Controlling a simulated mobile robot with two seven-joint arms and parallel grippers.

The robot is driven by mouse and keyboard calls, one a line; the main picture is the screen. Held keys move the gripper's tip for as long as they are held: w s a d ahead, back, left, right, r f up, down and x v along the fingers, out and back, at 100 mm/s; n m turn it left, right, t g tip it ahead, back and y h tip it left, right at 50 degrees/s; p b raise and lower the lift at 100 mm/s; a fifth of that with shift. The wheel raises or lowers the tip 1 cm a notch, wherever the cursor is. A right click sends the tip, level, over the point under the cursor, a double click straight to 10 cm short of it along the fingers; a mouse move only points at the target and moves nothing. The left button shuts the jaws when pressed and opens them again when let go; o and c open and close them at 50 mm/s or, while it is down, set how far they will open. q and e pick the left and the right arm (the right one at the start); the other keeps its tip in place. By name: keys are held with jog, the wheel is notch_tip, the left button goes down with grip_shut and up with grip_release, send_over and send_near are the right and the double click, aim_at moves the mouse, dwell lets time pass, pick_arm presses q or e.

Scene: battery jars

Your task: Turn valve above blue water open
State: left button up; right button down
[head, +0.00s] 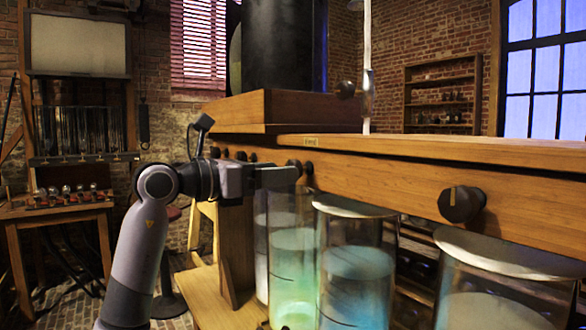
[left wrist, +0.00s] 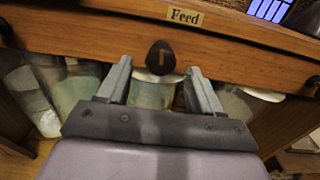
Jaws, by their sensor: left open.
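A jar of blue water (head: 357,285) stands under the wooden beam (head: 400,172) in the head view. A jar of green water (head: 293,262) stands to its left. A dark round valve knob (head: 308,168) sits on the beam just beyond my left gripper (head: 298,176). In the left wrist view a dark knob (left wrist: 161,55) with an upright tan mark sits under the "Feed" label (left wrist: 185,16). My left gripper (left wrist: 159,66) is open, its fingers to either side of that knob; contact cannot be told. My right gripper is out of view.
Another knob (head: 461,204) is on the beam at the right, above a jar of pale liquid (head: 490,300). Several smaller knobs line the beam farther left. A workbench (head: 60,212) stands at the far left. The jars stand close below the gripper.

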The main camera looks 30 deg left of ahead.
pick_arm(q)
jog(key=x, duration=0.3)
jog(key=shift+w+d+r+p, duration=0.1)
jog(key=shift+w+d+p, duration=0.05)
jog(key=shift+w+p, duration=0.2)
jog(key=shift+w+d, duration=0.2)
jog(key=shift+w, duration=0.1)
jog(key=c, duration=1.1)
jog(key=shift+o, duration=0.2)
